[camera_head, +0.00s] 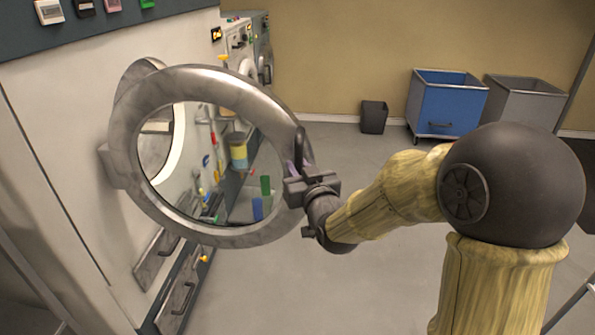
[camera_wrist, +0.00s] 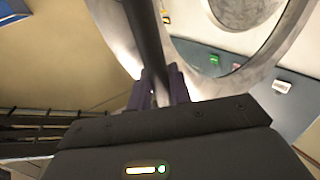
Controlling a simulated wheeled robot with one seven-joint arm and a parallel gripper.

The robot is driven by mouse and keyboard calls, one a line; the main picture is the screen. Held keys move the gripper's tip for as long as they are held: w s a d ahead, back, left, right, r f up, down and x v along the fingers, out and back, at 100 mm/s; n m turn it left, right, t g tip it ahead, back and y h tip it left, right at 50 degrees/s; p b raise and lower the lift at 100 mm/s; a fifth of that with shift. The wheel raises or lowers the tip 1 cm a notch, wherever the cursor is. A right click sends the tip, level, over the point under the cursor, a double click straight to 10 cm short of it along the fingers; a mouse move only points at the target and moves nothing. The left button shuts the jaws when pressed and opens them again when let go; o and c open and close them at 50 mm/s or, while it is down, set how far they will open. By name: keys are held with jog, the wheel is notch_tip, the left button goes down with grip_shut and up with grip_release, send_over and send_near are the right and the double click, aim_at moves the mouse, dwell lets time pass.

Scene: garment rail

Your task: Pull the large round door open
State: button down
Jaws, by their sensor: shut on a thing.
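The large round door (camera_head: 122,140), a thick grey metal ring with a glass pane, stands swung partly out from the pale machine front (camera_head: 60,120). Its left side is near the machine, and part of the round opening's rim (camera_head: 140,70) shows behind it. A dark bar handle (camera_head: 300,143) is on the door's right edge. My gripper (camera_head: 296,172) is shut on this handle. In the wrist view the handle (camera_wrist: 145,40) runs between the purple fingers (camera_wrist: 160,90), with the door ring (camera_wrist: 272,55) to its right. The fingertips are partly hidden.
A blue cart (camera_head: 445,105), a grey cart (camera_head: 525,105) and a dark bin (camera_head: 373,117) stand by the back wall. Drawers with handles (camera_head: 183,295) are below the door. More machines (camera_head: 245,45) line the left. The grey floor (camera_head: 340,270) in the middle is clear.

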jog(key=shift+s+a, duration=0.1)
jog(key=shift+s, duration=0.25)
jog(key=shift+s+a, duration=0.1)
jog(key=c, duration=1.3)
grip_release()
jog(key=shift+c, duration=0.2)
